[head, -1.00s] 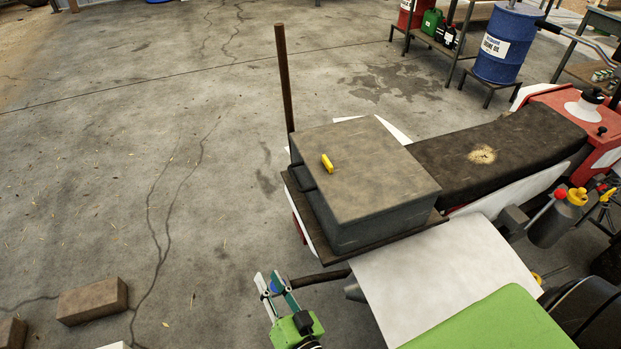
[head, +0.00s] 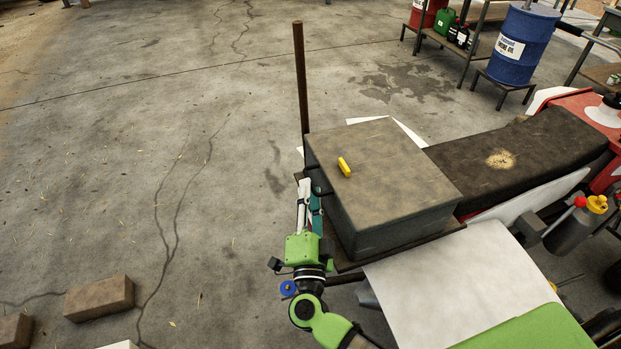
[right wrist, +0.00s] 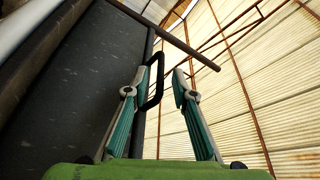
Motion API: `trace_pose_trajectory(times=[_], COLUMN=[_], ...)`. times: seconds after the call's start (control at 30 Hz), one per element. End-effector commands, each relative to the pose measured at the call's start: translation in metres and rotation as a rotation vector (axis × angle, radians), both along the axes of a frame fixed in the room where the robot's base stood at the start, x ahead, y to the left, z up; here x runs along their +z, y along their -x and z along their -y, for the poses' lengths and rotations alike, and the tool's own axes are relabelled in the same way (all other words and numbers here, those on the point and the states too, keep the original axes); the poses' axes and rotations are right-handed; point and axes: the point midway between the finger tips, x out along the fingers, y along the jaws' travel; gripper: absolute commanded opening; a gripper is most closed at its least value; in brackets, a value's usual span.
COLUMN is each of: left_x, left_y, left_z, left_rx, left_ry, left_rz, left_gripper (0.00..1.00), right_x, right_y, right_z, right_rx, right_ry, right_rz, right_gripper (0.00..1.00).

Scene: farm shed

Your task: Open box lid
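The grey box (head: 395,225) is closed, with its lid (head: 385,165) lying flat on top. It stands on a dark board behind the tractor seat. My right gripper (head: 310,192) is at the box's left side. In the right wrist view, my right gripper (right wrist: 159,76) is open, and the black handle (right wrist: 155,82) shows between its two fingers. I cannot tell whether either finger touches the handle. The box's dark side (right wrist: 85,90) fills the left of that view. In the head view the handle is mostly hidden by the gripper. My left gripper is not in view.
A small yellow object (head: 344,166) lies on the lid. A rusty upright post (head: 301,80) stands just behind the box's left corner. The dark seat (head: 520,155) is to the right. Bricks (head: 98,298) lie on the floor at lower left. The floor left of the box is open.

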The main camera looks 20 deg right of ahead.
Motion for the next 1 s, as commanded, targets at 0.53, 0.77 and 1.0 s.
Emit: trace_pose_trajectory(times=[0.53,0.77,1.0], left_x=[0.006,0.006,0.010], left_y=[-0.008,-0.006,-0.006], left_z=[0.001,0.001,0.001], left_rx=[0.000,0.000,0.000], left_ry=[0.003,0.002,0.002], left_rz=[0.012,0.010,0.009], left_gripper=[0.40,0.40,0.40], right_x=[0.007,0.006,0.011], right_y=[-0.032,-0.031,-0.033], right_z=[0.010,0.010,0.010], right_rx=[0.001,0.001,0.001], right_ry=[0.000,0.000,-0.009], right_rz=[-0.001,-0.001,0.000], right_gripper=[0.24,0.00,0.00])
